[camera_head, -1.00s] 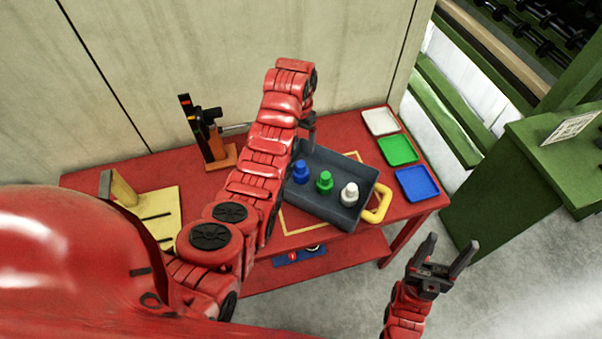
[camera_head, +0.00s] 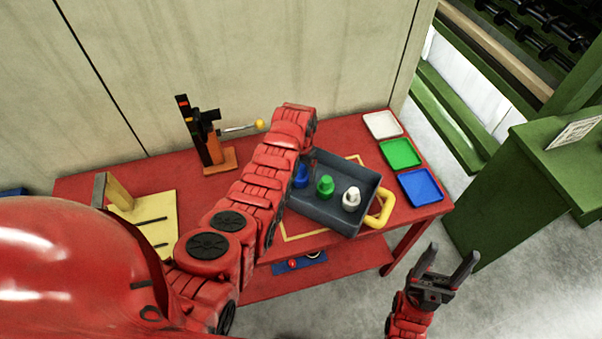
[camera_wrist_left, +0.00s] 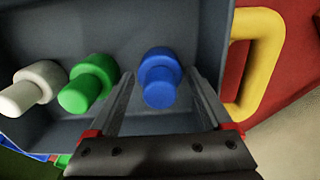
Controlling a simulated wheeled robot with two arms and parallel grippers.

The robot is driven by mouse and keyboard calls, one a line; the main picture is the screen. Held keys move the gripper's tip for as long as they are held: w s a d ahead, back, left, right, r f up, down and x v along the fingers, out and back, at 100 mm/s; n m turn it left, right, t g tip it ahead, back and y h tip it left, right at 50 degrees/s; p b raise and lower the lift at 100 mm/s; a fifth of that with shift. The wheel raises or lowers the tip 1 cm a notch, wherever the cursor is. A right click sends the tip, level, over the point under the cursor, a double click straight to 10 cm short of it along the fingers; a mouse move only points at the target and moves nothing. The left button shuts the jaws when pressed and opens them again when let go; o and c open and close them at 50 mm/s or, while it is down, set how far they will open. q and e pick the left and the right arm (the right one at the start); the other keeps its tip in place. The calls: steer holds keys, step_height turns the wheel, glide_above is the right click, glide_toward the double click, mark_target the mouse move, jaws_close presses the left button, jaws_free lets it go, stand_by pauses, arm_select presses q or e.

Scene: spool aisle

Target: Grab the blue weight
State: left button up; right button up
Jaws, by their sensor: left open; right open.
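The blue weight (camera_head: 301,176) stands in a dark grey tray (camera_head: 330,217) on the red table, at the left end of a row with a green weight (camera_head: 325,186) and a white weight (camera_head: 351,198). In the left wrist view the blue weight (camera_wrist_left: 160,78) shows between the two fingers of my left gripper (camera_wrist_left: 162,85), which is open. I cannot tell whether the fingers touch it. In the head view the left fingers are mostly hidden by my arm. My right gripper (camera_head: 446,268) is open and empty, beyond the table's front right edge.
The tray has a yellow handle (camera_head: 380,208); another shows in the left wrist view (camera_wrist_left: 258,65). White (camera_head: 382,125), green (camera_head: 400,154) and blue (camera_head: 419,186) flat trays lie along the table's right end. A black and orange stand (camera_head: 213,150) is at the back left. A green cabinet (camera_head: 500,200) stands right.

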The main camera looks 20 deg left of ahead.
arm_select(q)
steer(key=shift+f, duration=1.15)
steer(key=c, duration=1.3)
jaws_close()
steer(key=shift+r, duration=0.1)
